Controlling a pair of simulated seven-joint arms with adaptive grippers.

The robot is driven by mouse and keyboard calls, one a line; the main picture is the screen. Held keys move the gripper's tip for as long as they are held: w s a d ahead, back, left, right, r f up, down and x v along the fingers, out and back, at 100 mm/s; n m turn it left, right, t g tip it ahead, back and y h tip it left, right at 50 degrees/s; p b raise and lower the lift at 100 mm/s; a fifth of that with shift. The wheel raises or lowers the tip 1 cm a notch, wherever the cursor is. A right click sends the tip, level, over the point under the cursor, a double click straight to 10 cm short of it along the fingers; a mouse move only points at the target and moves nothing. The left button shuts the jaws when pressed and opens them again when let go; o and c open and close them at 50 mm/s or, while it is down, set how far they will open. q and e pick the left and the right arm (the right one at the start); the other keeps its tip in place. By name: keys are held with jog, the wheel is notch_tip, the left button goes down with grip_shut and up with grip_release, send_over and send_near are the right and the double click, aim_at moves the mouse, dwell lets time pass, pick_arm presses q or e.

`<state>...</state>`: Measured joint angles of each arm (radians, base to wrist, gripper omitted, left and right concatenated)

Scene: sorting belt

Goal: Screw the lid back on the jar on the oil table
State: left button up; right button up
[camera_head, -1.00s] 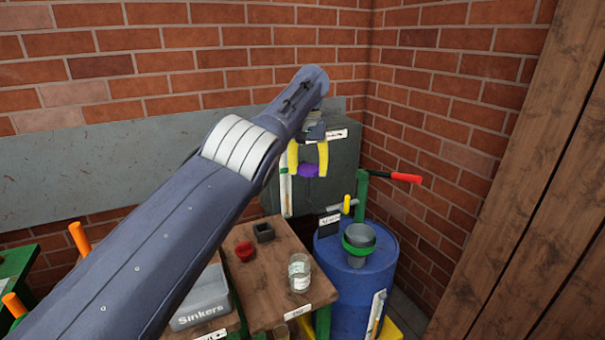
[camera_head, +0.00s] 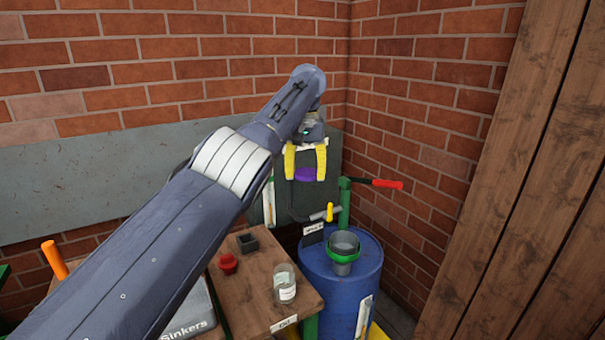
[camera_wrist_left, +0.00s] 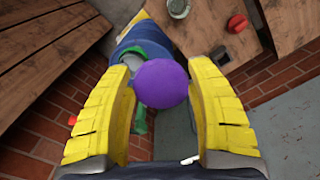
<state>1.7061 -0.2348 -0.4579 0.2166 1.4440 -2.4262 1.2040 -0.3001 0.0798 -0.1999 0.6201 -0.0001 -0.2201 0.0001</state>
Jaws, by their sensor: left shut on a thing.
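My left gripper (camera_head: 305,176) is high above and behind the jar. Its yellow fingers point down and are shut on a purple lid (camera_head: 303,174), which hangs between the fingertips. The lid shows as a round purple disc in the left wrist view (camera_wrist_left: 162,85). The clear glass jar (camera_head: 284,284) with a pale label stands upright and open on the wooden oil table (camera_head: 250,306), well below the gripper. The jar also shows at the top of the left wrist view (camera_wrist_left: 178,8). My right gripper is out of view.
A red object (camera_head: 228,263) and a small dark square box (camera_head: 247,243) stand on the table near the jar. A blue barrel (camera_head: 325,275) with a grey cup in a green ring (camera_head: 344,246) and a red-handled green post (camera_head: 345,205) stand to the right. A grey Sinkers bin (camera_head: 190,318) is left.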

pick_arm(q)
jog(key=shift+s+d+r, duration=0.2)
jog(key=shift+s+d, duration=0.1)
jog(key=shift+d, duration=0.2)
jog(key=shift+s+d+r, duration=0.15)
jog(key=shift+s+d, duration=0.15)
jog(key=shift+d, duration=0.2)
jog(key=s+d+f+m, duration=0.1)
jog(key=s+d+f, duration=0.3)
jog(key=s, duration=0.3)
jog(key=s+d+f+m, duration=0.1)
jog(key=s+d+f, duration=0.25)
jog(key=s, duration=0.35)
jog(key=s+a+f+n, duration=0.2)
jog(key=s+a+f, duration=1.2)
jog(key=s+f, duration=0.2)
jog(key=shift+s+n, duration=0.4)
jog(key=shift+s, duration=0.45)
jog(key=shift+a, duration=0.15)
